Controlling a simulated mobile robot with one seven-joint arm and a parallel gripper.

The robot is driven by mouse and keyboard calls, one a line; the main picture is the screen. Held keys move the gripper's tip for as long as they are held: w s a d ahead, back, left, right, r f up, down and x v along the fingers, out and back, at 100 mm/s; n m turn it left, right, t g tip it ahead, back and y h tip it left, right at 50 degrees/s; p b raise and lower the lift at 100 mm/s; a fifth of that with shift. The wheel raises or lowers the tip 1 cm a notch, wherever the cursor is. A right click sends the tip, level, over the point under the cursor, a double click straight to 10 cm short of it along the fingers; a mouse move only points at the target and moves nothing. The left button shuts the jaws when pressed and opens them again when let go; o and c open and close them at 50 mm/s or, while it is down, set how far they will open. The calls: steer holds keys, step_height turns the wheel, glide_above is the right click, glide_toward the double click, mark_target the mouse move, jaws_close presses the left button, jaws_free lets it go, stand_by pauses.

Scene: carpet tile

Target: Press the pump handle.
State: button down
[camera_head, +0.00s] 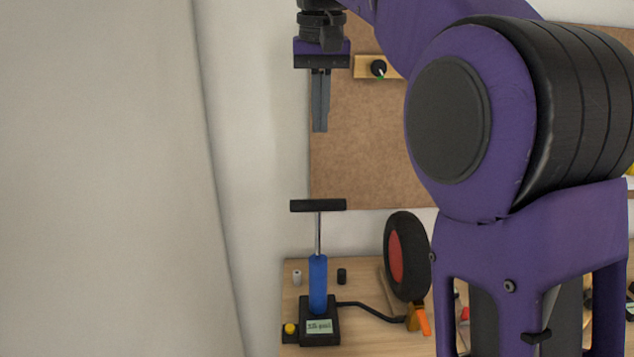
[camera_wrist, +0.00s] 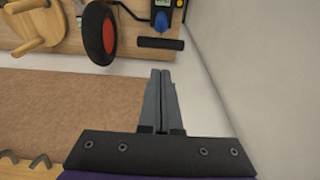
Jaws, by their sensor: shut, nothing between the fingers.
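The pump (camera_head: 318,285) stands upright on the wooden table, with a blue barrel and a black base carrying a small display. Its black T-shaped handle (camera_head: 318,205) is raised on a bare metal rod. My gripper (camera_head: 320,130) is shut and empty, pointing down above the handle with a clear gap between them. In the wrist view, the handle (camera_wrist: 160,44) lies just beyond the shut fingertips (camera_wrist: 161,72), and the blue barrel (camera_wrist: 161,20) shows past it. The lower part of the pump is cut off at the top of that view.
A black wheel with a red hub (camera_head: 396,255) stands right of the pump, and a black hose (camera_head: 370,308) runs along the table. A brown board (camera_head: 360,150) hangs on the wall behind. A wooden stool-like object (camera_wrist: 38,28) shows in the wrist view. Pale wall lies to the left.

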steer(key=shift+f, duration=0.15)
steer(key=b, duration=0.4)
glide_above(319, 244)
step_height(319, 244, down, 14)
steer(key=shift+r, duration=0.2)
step_height(319, 244, down, 13)
steer(key=b, duration=0.6)
steer(key=shift+s, duration=0.1)
steer(key=shift+r+p, duration=0.6)
steer(key=shift+p, duration=0.05)
step_height(319, 244, up, 13)
steer(key=s+p, duration=0.2)
steer(key=p, duration=0.3)
steer(key=shift+r, duration=0.2)
stand_by(1.1)
